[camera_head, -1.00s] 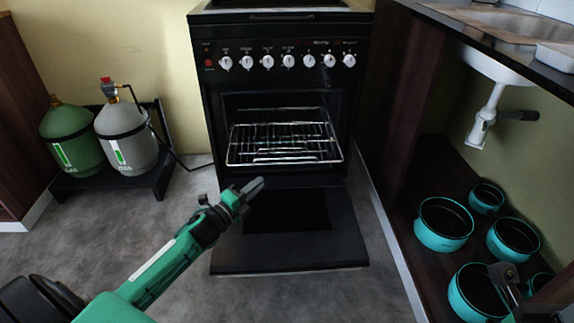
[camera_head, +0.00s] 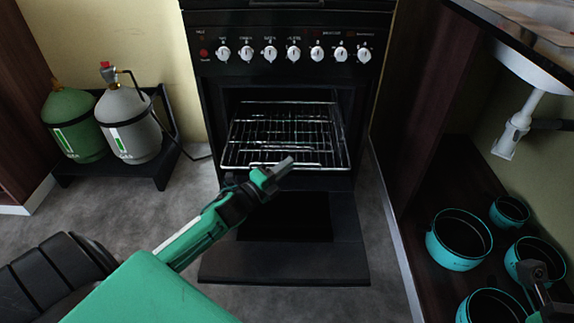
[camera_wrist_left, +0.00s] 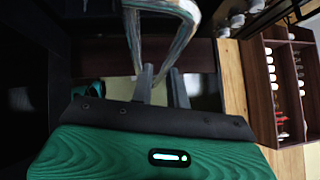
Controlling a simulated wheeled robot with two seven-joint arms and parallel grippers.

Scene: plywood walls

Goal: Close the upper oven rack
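The black oven (camera_head: 218,110) has its door (camera_head: 345,235) folded down. A wire rack (camera_head: 320,150) is pulled partway out, its front bar above the door. I cannot clearly separate the upper rack from any lower one. My left gripper (camera_head: 279,168) is at the rack's front bar, overlapping it in the head view; contact is unclear. In the left wrist view, its two fingers (camera_wrist_left: 162,84) are slightly apart with nothing between them, and a shiny looped bar (camera_wrist_left: 160,12) is just beyond. My right gripper (camera_head: 538,280) is over the pots at lower right, its fingers unclear.
A green gas bottle (camera_head: 74,125) and a grey one (camera_head: 130,125) stand on a low black stand at left. Several teal pots (camera_head: 458,240) are in the open cabinet below the sink at right. Grey floor (camera_head: 180,205) is free left of the door.

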